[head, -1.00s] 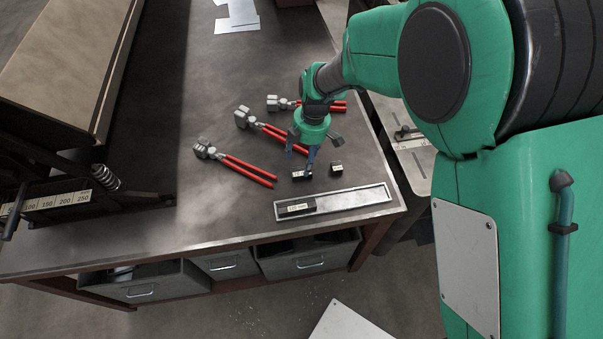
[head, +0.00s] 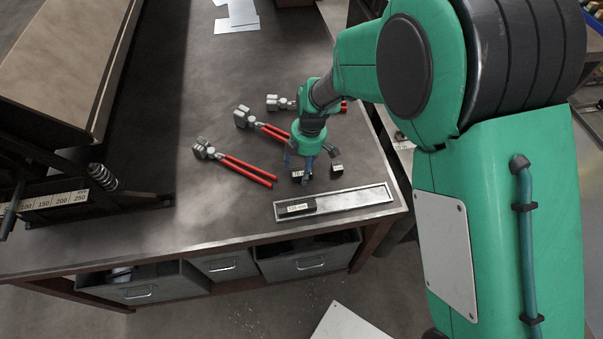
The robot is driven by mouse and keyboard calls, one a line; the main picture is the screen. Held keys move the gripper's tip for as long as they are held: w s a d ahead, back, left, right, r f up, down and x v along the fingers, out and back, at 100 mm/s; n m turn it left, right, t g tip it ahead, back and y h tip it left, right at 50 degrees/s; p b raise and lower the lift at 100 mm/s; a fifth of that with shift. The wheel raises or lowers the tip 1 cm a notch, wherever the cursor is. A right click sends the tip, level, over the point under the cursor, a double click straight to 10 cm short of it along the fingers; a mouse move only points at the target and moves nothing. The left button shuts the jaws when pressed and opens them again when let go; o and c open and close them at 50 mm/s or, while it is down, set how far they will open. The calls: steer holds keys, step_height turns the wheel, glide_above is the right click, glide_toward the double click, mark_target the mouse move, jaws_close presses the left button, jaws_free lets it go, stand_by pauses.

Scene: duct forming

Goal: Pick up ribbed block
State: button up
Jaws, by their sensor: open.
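Two small dark blocks with pale labelled faces lie on the dark workbench (head: 215,110): the left block (head: 297,175) and the right block (head: 337,169). A longer dark block with a pale label (head: 296,209) lies in the left end of a shallow metal tray (head: 352,200). Ribs are too small to make out, so I cannot tell which is the ribbed block. My gripper (head: 309,164) is open, pointing down just above the two small blocks. Its fingers partly cover the left block, and a finger is close to the right one. Contact cannot be made out.
Several red-handled pliers-like tools (head: 243,170) lie left of and behind my gripper. A large machine with a numbered scale (head: 60,201) stands at the left. White cut sheets (head: 237,15) lie at the back. The bench's left middle is clear.

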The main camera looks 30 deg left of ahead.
mark_target(302, 169)
jaws_close()
stand_by(0.3)
steer(key=shift+r, duration=0.15)
step_height(302, 169, up, 10)
steer(key=p, duration=0.1)
steer(key=shift+p, duration=0.4)
stand_by(0.5)
